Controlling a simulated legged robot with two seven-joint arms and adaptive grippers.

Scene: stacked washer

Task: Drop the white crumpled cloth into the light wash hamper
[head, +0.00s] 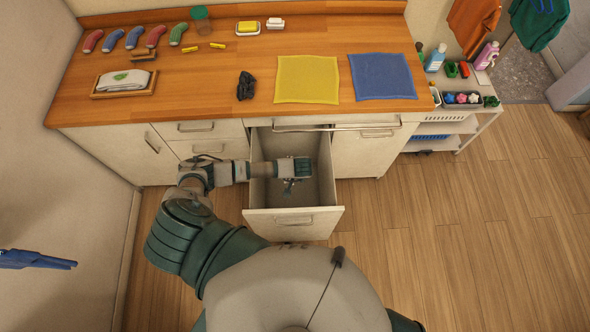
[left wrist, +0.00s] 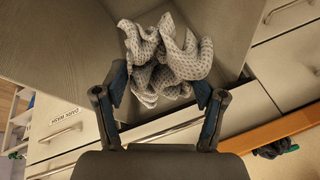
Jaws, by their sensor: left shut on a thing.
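In the left wrist view a crumpled whitish-grey waffle-textured cloth (left wrist: 165,58) is bunched between my fingertips. My left gripper (left wrist: 160,85) is shut on it. In the head view my left gripper (head: 290,186) is over the open, pulled-out drawer (head: 293,222), and the cloth cannot be made out there. The wrist view shows the drawer's inner walls (left wrist: 60,38) around the cloth. I cannot read a "light wash" label on this drawer. A "DARK WASH" label (left wrist: 65,110) shows on a nearby closed front. My right gripper is not in view.
The wooden counter (head: 210,90) holds a yellow cloth (head: 307,79), a blue cloth (head: 382,76), a black crumpled item (head: 245,86), a wooden tray (head: 97,94) and several rolled socks at the back left. A white cart (head: 440,127) stands right. Floor at right is clear.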

